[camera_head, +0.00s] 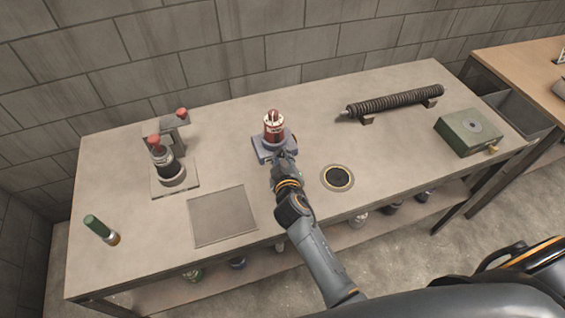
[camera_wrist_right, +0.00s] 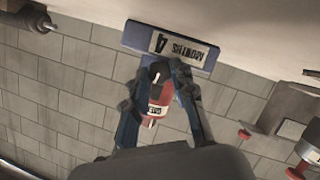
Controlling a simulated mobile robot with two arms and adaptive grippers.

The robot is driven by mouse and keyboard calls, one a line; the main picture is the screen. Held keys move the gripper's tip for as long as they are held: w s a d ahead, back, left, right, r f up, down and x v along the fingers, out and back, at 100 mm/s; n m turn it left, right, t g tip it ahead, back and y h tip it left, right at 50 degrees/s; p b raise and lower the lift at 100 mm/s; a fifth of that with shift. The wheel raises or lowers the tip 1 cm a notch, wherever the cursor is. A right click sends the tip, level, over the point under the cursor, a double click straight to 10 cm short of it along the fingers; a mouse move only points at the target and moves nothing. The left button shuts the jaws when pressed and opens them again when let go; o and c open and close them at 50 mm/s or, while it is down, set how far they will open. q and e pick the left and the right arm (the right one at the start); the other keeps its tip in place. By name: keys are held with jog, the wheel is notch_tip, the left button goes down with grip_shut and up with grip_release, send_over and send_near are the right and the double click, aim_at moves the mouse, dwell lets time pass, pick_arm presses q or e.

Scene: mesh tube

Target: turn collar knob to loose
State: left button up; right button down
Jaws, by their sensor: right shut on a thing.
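The red collar knob (camera_head: 273,132), with white markings, stands upright on a blue-grey base (camera_head: 262,152) near the middle of the table. My right gripper (camera_head: 280,152) reaches it from the front. In the right wrist view, the fingers of that gripper (camera_wrist_right: 158,88) are on both sides of the red knob (camera_wrist_right: 157,101), shut on it. A small white mark shows near the knob's dark part. The base (camera_wrist_right: 168,46) carries an upside-down label with a 4. The knob's setting is too small to read. My left gripper is out of view.
A stand with red knobs (camera_head: 170,172) and a flat grey plate (camera_head: 222,215) lie left. A green-capped tube (camera_head: 99,228) is at the far left. A ribbed rod (camera_head: 395,100), a round hole (camera_head: 337,178) and a green box (camera_head: 467,132) lie right.

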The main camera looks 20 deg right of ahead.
jog(key=shift+n+b, duration=0.4)
dwell(0.3)
jog(key=c, duration=1.1)
grip_release()
notch_tip(320, 180, up, 10)
